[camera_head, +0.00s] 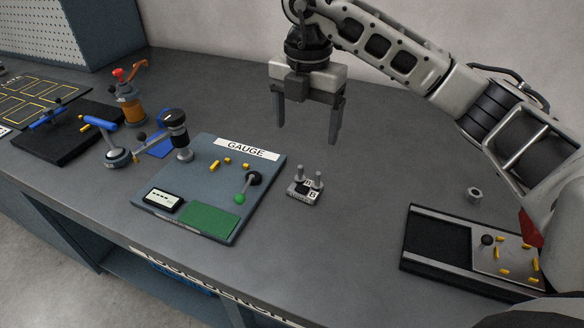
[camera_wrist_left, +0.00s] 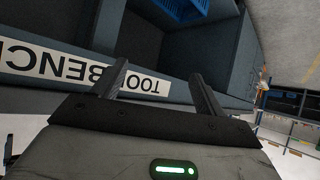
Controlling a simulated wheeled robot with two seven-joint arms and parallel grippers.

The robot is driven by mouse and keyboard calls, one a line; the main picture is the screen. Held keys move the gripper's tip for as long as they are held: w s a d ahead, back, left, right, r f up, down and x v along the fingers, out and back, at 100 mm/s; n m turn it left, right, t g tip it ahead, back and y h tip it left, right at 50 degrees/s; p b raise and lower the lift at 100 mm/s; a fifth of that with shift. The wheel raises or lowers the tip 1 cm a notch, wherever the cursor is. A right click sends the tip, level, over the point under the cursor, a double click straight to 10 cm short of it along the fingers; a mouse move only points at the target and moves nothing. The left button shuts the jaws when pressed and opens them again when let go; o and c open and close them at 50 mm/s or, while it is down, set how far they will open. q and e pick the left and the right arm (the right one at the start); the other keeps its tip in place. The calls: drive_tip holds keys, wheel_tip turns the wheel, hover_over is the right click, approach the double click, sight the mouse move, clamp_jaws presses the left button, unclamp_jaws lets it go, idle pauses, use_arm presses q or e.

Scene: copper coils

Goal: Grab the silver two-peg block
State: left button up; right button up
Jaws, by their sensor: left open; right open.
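The silver two-peg block (camera_head: 303,192) stands on the dark bench top in the head view, right of the gauge board. It has two upright grey pegs and a label with a dark mark on its front. My right gripper (camera_head: 308,133) hangs above and behind the block, fingers pointing down, open and empty, apart from the block. My left gripper (camera_wrist_left: 160,85) shows only in the left wrist view. It is open and empty, facing the front of the bench with its sign. The block is not in the left wrist view.
The gauge board (camera_head: 213,189) lies left of the block. A dark tray (camera_head: 434,246) with a plate of yellow pieces lies at right. A small metal nut (camera_head: 474,195) sits behind that tray. An orange cylinder tool (camera_head: 131,105) and blue-handled tools stand at left. Bench around the block is clear.

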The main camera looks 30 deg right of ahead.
wheel_tip(320, 180, down, 3)
drive_tip(key=s, duration=0.1)
hover_over(306, 187)
wheel_tip(306, 187, down, 5)
drive_tip(key=shift+s+f, duration=0.1)
drive_tip(key=shift+f+p, duration=0.4)
drive_tip(key=shift+f, duration=0.4)
use_arm(q)
drive_tip(key=shift+s+a+p, duration=0.1)
drive_tip(key=shift+s+p, duration=0.25)
drive_tip(key=shift+s, duration=0.65)
use_arm(e)
drive_tip(key=shift+w+d+f, duration=0.1)
drive_tip(key=shift+w+f, duration=0.1)
drive_tip(key=shift+f, duration=1)
drive_tip(key=shift+w+d+f, duration=0.1)
drive_tip(key=shift+w+f, duration=0.05)
drive_tip(key=shift+f, duration=1)
use_arm(q)
drive_tip(key=shift+r, duration=0.1)
use_arm(e)
drive_tip(key=shift+r, duration=0.1)
drive_tip(key=c, duration=1.4)
